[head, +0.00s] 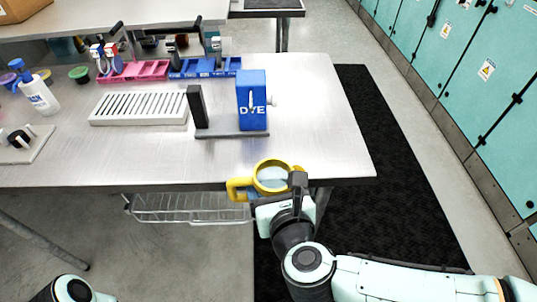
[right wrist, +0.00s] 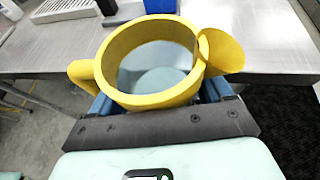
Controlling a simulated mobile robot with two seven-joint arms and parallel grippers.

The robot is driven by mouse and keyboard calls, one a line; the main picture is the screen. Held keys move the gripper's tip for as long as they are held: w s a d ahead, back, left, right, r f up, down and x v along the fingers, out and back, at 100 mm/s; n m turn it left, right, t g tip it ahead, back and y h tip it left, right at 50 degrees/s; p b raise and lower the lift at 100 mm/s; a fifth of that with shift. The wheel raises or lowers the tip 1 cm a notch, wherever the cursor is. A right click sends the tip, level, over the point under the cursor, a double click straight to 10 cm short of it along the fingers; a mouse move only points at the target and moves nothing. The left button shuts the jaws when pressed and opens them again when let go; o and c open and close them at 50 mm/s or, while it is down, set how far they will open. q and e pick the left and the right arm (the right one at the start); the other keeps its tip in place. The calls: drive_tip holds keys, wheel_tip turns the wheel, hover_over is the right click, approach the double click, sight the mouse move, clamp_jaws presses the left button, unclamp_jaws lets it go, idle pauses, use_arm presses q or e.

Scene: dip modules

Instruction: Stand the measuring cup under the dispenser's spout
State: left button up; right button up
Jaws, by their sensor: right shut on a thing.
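The yellow measuring cup (head: 271,177) is held upright, open side up, just off the table's front edge in the head view. Its handle points left. In the right wrist view the cup (right wrist: 150,97) shows an empty-looking pale inside and a pouring lip at the right. My right gripper (head: 283,196) is shut on the cup, with its fingers on either side of the body. The blue dispenser (head: 252,98), marked DYE, stands on the table behind the cup, apart from it. Its spout cannot be made out clearly. My left gripper is out of view.
A dark base plate (head: 231,135) lies at the dispenser, with a black upright block (head: 197,106) at its left. A white slotted tray (head: 140,108) is further left. The table (head: 320,120) is clear right of the dispenser and along the front edge.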

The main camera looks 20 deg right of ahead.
drive_tip(key=shift+d+f, duration=0.15)
drive_tip(key=w, duration=0.8)
drive_tip(key=w+d, duration=0.1)
drive_tip(key=w, duration=0.3)
drive_tip(key=shift+w, duration=0.4)
drive_tip(key=w, duration=0.5)
drive_tip(key=shift+d, duration=0.2)
drive_tip(key=shift+f, duration=0.3)
use_arm(q)
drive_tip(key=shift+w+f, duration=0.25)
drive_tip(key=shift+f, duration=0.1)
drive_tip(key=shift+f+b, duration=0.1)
drive_tip(key=shift+b, duration=0.2)
use_arm(e)
drive_tip(key=shift+f, duration=0.15)
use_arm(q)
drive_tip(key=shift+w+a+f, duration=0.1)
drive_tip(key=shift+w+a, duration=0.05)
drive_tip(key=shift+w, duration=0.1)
use_arm(e)
drive_tip(key=o, duration=1.1)
